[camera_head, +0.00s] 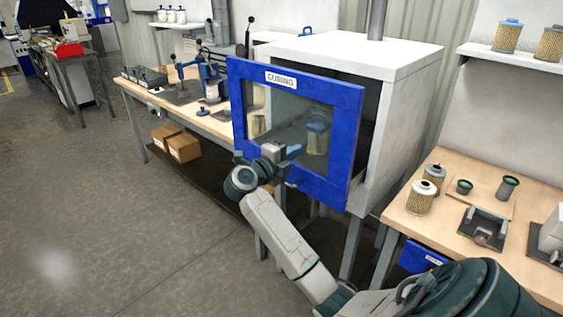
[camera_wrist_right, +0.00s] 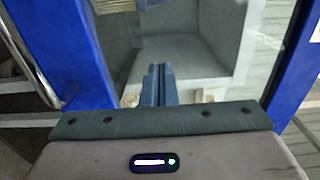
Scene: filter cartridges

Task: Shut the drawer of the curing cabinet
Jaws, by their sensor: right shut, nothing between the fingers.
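The curing cabinet (camera_head: 405,105) is a white box on legs. Its blue-framed glass front (camera_head: 354,140) carries a white label and stands out from the cabinet body, with the dark opening showing behind its top edge. The gap looks wider at the left; I cannot tell whether this front is a drawer or a hinged door. My right gripper (camera_head: 284,152) is in front of the glass, shut and empty. In the right wrist view its fingers (camera_wrist_right: 158,85) point at the glass, between the blue side frames (camera_wrist_right: 65,50); contact is unclear. My left gripper is not in view.
A filter cartridge (camera_head: 317,137) shows through the glass. A workbench (camera_head: 215,127) with tools stands left, with boxes (camera_head: 184,147) below. A table (camera_head: 400,213) with cartridges and fixtures stands right, a blue drawer (camera_head: 420,258) under it. The floor at left is clear.

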